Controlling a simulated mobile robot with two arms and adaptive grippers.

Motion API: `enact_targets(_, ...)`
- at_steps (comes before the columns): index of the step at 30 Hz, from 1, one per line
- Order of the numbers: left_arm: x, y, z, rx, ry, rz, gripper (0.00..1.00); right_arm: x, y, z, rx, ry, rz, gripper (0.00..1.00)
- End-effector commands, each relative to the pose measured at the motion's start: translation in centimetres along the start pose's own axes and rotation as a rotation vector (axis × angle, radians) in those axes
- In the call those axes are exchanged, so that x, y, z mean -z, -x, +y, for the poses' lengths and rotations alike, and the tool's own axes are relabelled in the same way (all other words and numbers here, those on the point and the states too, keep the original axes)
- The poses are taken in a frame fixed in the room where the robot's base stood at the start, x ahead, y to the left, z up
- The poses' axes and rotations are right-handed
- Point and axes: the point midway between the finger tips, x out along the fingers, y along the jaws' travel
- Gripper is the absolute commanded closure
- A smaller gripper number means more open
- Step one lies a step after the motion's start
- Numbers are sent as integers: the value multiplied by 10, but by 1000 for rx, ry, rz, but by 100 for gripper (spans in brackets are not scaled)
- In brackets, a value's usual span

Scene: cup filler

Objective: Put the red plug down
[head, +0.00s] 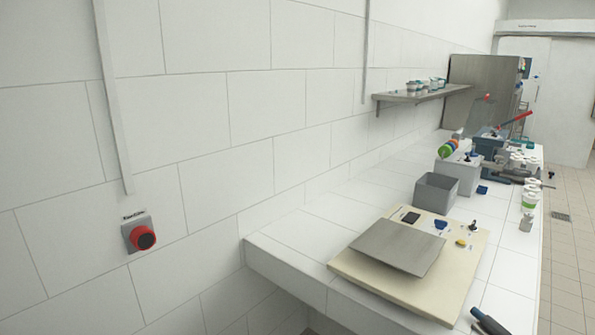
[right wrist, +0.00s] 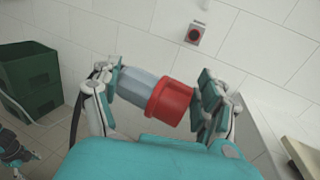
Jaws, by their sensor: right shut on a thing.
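The red plug (right wrist: 170,101) has a red collar and a grey-blue body. It lies crosswise between the fingers of my right gripper (right wrist: 157,92) in the right wrist view. The gripper is shut on it, and it is held in the air in front of the wall.
A grey wall box with a red round front (head: 142,238) is on the tiled wall. A white tiled counter (head: 310,232) holds a cream board (head: 375,290) with a metal plate (head: 398,247), and a grey bin (head: 436,193). Green crates (right wrist: 32,70) stand at left in the wrist view.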

Motion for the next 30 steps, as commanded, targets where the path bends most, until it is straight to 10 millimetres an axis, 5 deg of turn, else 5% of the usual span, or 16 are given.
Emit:
enact_targets(12, -8, 0, 1, -1, 0, -13, 22, 28, 44, -26, 48, -4, -2, 79)
enact_targets(26, -5, 0, 0, 0, 0, -8, 22, 36, 62, -36, 67, -3, -4, 79)
enact_targets(30, -4, 0, 0, 0, 0, -6, 22, 31, 57, -18, 52, 3, 3, 79)
